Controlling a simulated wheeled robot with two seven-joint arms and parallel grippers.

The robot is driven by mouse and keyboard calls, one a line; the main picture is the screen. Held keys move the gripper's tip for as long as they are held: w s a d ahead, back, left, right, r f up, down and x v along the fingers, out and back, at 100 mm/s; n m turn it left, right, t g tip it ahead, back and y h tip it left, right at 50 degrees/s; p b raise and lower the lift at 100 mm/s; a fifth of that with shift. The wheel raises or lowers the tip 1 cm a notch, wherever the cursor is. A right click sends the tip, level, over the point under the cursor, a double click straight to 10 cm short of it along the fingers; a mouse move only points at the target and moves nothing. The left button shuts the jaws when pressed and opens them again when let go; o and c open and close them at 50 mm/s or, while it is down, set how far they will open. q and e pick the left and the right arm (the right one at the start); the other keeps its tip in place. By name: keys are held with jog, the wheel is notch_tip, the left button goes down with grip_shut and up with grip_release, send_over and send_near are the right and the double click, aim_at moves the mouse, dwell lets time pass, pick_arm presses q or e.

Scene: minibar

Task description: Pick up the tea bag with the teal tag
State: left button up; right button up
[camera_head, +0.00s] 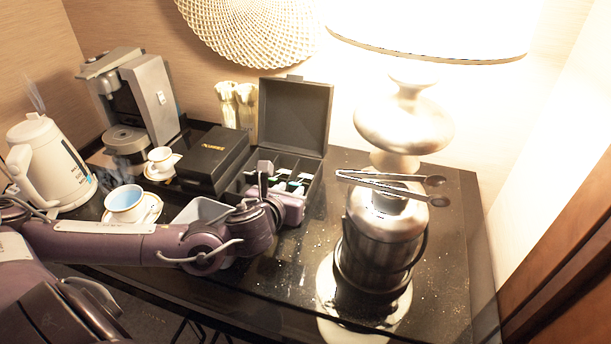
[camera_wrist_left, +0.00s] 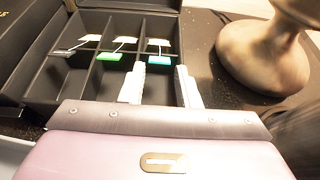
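The open black tea box (camera_head: 296,112) stands on the counter with its lid up. In the left wrist view its compartments hold tea bags, each with a string and a tag. The teal tag (camera_wrist_left: 158,60) hangs at the front of the right compartment, below a pale tea bag (camera_wrist_left: 159,44). A green tag (camera_wrist_left: 109,56) is in the middle compartment and a grey tag (camera_wrist_left: 62,52) in the left one. My left gripper (camera_wrist_left: 160,72) is open and empty, its fingertips at the box's front, one on each side of the teal tag. My right gripper is out of view.
A closed black box (camera_head: 214,158) stands left of the tea box. A lamp (camera_head: 402,122) and a metal ice bucket (camera_head: 380,240) with tongs (camera_head: 390,184) stand to the right. Cups, a coffee machine (camera_head: 140,95) and a kettle (camera_head: 50,165) are at left.

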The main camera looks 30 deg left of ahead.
pick_arm(q)
jog(key=x, duration=0.1)
jog(key=p+x, duration=0.1)
jog(key=x, duration=0.1)
jog(key=shift+w+a+r, duration=0.1)
jog(key=shift+w, duration=0.25)
jog(key=shift+w+f, duration=0.3)
jog(key=shift+w, duration=0.05)
jog(key=c, duration=0.6)
jog(key=shift+r, duration=0.1)
jog(key=shift+a+r+p, duration=0.1)
jog(key=shift+r+p, duration=0.2)
jog(key=shift+r, duration=0.3)
notch_tip(320, 180, up, 19)
jog(key=p, duration=0.8)
notch_tip(320, 180, up, 10)
jog(key=p, duration=0.9)
send_over(295, 183)
jog(key=shift+s+f, duration=0.15)
jog(key=shift+s, duration=0.05)
